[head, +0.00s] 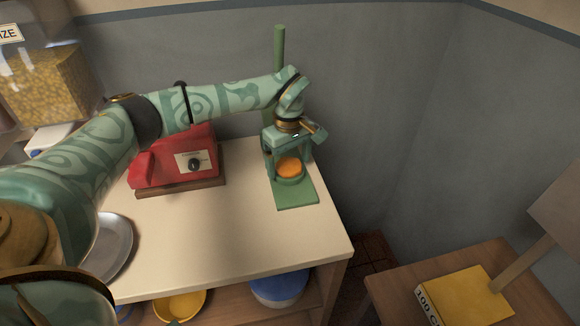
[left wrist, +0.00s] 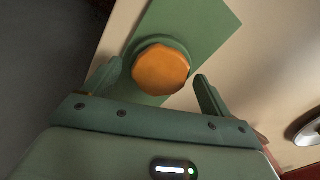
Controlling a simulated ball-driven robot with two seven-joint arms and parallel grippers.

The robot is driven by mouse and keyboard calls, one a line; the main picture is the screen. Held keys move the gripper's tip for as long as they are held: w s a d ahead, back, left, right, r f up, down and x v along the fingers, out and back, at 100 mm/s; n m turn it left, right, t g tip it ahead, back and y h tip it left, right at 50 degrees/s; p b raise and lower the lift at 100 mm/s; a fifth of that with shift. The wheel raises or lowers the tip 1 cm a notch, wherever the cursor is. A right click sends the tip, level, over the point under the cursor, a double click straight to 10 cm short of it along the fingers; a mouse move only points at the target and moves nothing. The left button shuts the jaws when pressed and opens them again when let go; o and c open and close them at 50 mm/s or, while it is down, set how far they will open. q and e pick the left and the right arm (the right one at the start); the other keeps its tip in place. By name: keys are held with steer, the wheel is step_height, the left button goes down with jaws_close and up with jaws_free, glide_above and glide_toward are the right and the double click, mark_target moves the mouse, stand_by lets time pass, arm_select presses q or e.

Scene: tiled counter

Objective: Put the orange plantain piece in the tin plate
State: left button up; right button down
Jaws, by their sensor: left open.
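The orange plantain piece (head: 290,168) sits on the round green seat of a green press (head: 298,194) at the right of the counter; it also shows in the left wrist view (left wrist: 160,70). My left gripper (head: 288,157) is open right over the piece and points down at it. In the left wrist view its fingers (left wrist: 158,78) stand apart, one on either side of the piece, with no clear contact. The tin plate (head: 112,248) lies at the counter's left, partly hidden by my left arm. My right gripper is out of view.
A red box with a dial (head: 180,160) stands behind on the counter. The press's green post (head: 280,50) rises beside my left wrist. A jar of yellow grains (head: 45,85) is at the back left. The middle of the counter (head: 220,235) is clear.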

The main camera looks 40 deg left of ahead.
arm_select(q)
steer(key=shift+r, duration=0.1)
steer(key=c, duration=1.1)
steer(key=shift+c, duration=0.2)
